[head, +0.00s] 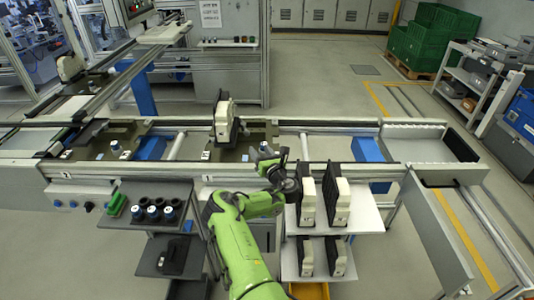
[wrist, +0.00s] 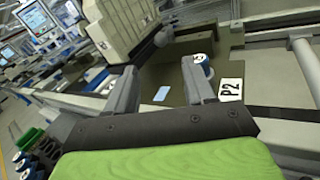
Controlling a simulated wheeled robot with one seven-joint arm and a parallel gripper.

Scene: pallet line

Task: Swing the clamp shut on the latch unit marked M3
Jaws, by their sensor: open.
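My gripper (head: 269,153) is at the conveyor line, over the right part of the right-hand pallet (head: 238,153). In the wrist view, the fingers of my gripper (wrist: 160,72) are apart with nothing held between them. Beyond them lie the dark pallet surface (wrist: 178,55), a light-blue patch (wrist: 162,93), a blue-and-white round part (wrist: 204,64) and a white label reading P2 (wrist: 230,90). A beige-and-black unit (head: 224,120) stands upright on this pallet; its pale housing (wrist: 105,30) fills the upper left of the wrist view. I cannot read an M3 mark or make out a clamp.
Another pallet (head: 113,142) with small parts sits left on the line. In front, a shelf (head: 360,219) holds several beige-and-black units, and a dark shelf (head: 150,190) holds dark cups and a green part. The conveyor's rails (head: 330,163) run close beneath my arm.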

